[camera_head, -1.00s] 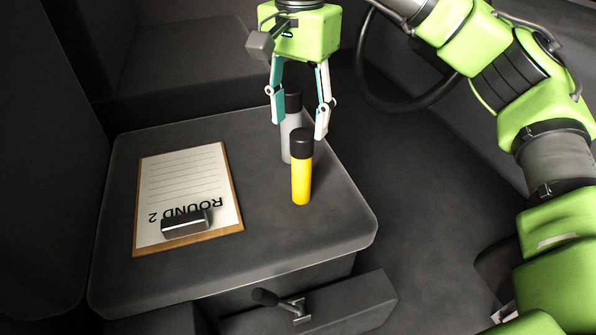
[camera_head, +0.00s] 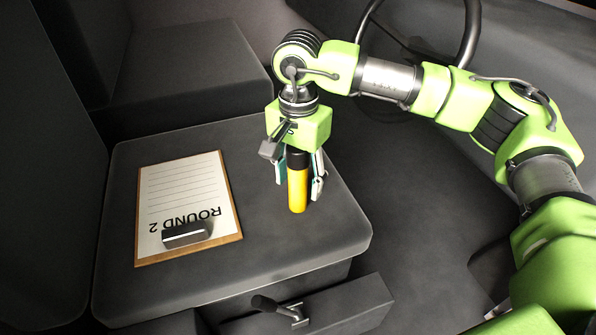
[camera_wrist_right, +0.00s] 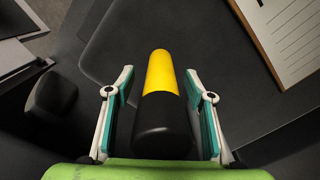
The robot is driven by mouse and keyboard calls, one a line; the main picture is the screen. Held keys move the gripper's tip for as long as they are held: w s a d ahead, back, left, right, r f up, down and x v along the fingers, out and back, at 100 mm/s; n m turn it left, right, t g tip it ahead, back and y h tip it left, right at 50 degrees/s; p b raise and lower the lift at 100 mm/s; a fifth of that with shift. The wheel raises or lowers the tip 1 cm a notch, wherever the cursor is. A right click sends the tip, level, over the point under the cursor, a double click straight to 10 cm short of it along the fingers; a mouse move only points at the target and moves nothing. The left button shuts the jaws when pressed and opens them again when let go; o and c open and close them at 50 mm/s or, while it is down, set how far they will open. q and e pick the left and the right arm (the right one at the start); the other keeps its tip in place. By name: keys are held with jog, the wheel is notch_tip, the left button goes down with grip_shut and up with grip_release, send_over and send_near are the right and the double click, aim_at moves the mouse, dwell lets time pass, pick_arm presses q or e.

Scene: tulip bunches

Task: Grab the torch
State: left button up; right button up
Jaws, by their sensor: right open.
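The torch (camera_head: 297,190) is a yellow cylinder with a black top, standing upright on the dark grey console top. My right gripper (camera_head: 300,186) points down over it, with one finger on each side and the black top just under the palm. In the right wrist view the torch (camera_wrist_right: 161,72) lies between the two white and teal fingers (camera_wrist_right: 160,110), with a gap on both sides. The right gripper is open. The grey cylinder that stood behind the torch is hidden behind the gripper and torch. My left gripper is out of view.
A clipboard (camera_head: 188,198) with a sheet reading "ROUND 2" lies left of the torch. A dark lever (camera_head: 278,308) is in front of the console top (camera_head: 250,255). A steering wheel (camera_head: 468,40) is at the upper right. The console's front right corner is clear.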

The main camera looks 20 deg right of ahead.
jog(key=shift+f, duration=0.75)
jog(key=c, duration=1.4)
jog(key=shift+w+r, duration=0.1)
jog(key=shift+r, duration=0.05)
